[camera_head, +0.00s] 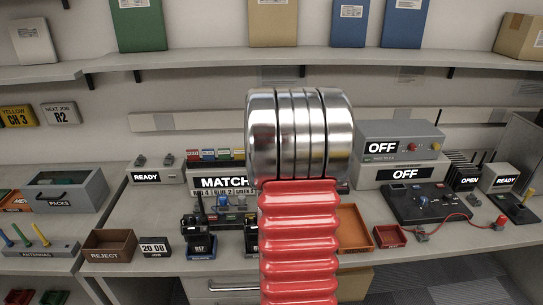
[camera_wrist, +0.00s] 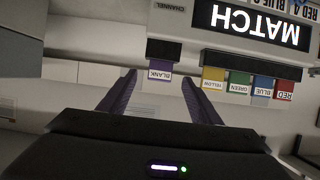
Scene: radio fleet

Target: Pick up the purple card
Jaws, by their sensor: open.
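The purple card (camera_wrist: 163,60) has a white label reading BLANK. In the wrist view, which is upside down, it shows beyond my gripper, roughly in line with the gap between the fingers. My gripper (camera_wrist: 160,92) is open, with one finger to each side of that line and nothing between them. The card looks apart from both fingers. In the head view my arm fills the middle and hides my gripper; I cannot make out the purple card there.
Yellow (camera_wrist: 212,80), green (camera_wrist: 239,83), blue (camera_wrist: 263,86) and red (camera_wrist: 286,89) cards stand in a row beside it. The MATCH display (camera_head: 222,182) is close by. Radios (camera_head: 199,232) stand in front on the bench. A shelf (camera_head: 390,60) runs behind.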

